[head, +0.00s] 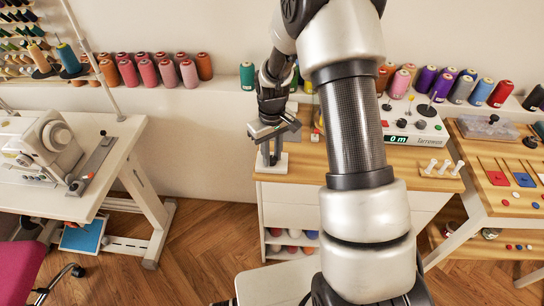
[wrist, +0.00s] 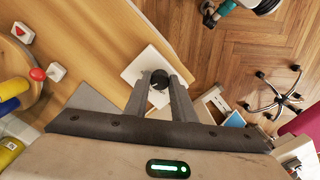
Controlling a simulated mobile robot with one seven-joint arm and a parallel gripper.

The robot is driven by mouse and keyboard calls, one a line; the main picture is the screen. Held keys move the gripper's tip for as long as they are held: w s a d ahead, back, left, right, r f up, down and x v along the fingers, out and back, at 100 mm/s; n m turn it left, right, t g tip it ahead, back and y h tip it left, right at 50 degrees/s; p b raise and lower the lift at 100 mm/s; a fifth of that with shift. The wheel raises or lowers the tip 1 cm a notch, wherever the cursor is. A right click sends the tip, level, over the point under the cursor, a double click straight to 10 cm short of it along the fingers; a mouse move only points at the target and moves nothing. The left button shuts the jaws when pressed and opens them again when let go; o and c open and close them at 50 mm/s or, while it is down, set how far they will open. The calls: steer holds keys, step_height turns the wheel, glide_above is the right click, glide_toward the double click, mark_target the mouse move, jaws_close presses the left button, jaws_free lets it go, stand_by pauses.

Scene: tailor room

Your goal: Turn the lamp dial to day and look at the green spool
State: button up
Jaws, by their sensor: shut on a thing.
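A dark round knob (wrist: 158,80), which seems to be the lamp dial, sits on a white square plate (wrist: 136,69) in the wrist view. My gripper (wrist: 159,86) has one finger on each side of the knob and is shut on it. In the head view my gripper (head: 271,160) points down at the white plate (head: 279,168) at the left end of the wooden table; the knob is hidden there. Day or night marks cannot be read. A teal-green spool (head: 247,77) stands on the wall ledge, left of my wrist. No lamp can be made out for certain.
The wooden table (head: 310,160) carries a white device (head: 417,128) with a lit display and small white pegs (head: 436,168). Orange and pink spools (head: 148,72) line the ledge. A sewing machine (head: 45,150) stands left. My arm hides the table's middle.

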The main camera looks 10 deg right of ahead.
mark_target(272, 159)
steer(key=m, duration=0.3)
steer(key=shift+a+m+b, duration=0.1)
steer(key=shift+m+b, duration=0.2)
steer(key=shift+m, duration=1.7)
steer(key=o, duration=1.1)
steer(key=shift+c, duration=0.2)
steer(key=shift+r, duration=0.1)
step_height(272, 159, up, 17)
steer(key=p, duration=0.1)
steer(key=shift+r, duration=0.15)
